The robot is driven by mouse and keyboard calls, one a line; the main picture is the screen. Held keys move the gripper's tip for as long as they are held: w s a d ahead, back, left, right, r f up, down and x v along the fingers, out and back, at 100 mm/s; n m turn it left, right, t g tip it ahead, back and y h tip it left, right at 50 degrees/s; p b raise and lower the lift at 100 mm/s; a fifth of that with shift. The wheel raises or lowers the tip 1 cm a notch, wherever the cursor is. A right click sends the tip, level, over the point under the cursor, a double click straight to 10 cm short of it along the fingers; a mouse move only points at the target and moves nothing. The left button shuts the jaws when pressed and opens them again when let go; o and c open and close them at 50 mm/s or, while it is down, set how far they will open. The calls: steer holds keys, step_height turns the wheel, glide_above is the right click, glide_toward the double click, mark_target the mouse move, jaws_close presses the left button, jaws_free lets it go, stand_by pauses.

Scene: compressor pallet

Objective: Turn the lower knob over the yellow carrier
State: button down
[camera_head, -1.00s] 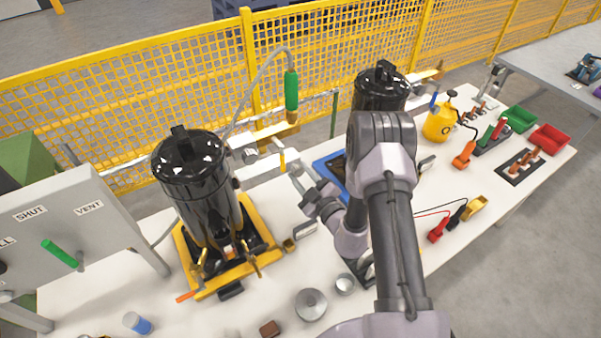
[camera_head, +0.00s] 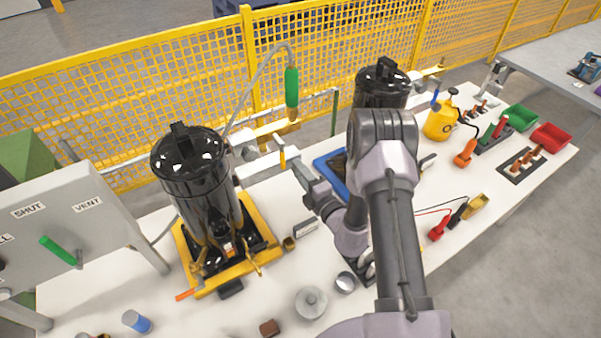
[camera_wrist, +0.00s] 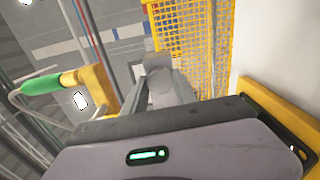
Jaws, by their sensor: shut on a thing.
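My gripper (camera_head: 297,162) is at the end of the pale pipework right of the front black tank (camera_head: 195,190). In the wrist view its two fingers (camera_wrist: 172,88) are closed around a pale grey rounded knob (camera_wrist: 157,64). In the head view the knob is mostly hidden by the gripper. A yellow frame, which looks like the carrier (camera_head: 268,247), stands under the tank, left of and below my gripper. A yellow bar (camera_head: 272,131) with a green handle (camera_head: 291,88) is just above; the handle also shows in the wrist view (camera_wrist: 42,86). A second knob cannot be made out.
A yellow mesh fence (camera_head: 150,85) runs behind the bench. A second black tank (camera_head: 380,88) and a blue tray (camera_head: 322,165) are close to my arm. A grey panel (camera_head: 100,215) stands at left. The bench front holds a few small round parts.

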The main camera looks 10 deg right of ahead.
steer(key=shift+f+n+b, duration=0.2)
steer(key=shift+n+b, duration=2.45)
steer(key=shift+n, duration=4.65)
steer(key=shift+d, duration=0.1)
steer(key=c, duration=1)
jaws_free()
steer(key=shift+r, duration=0.1)
steer(key=v, duration=1.7)
steer(key=shift+s, duration=0.2)
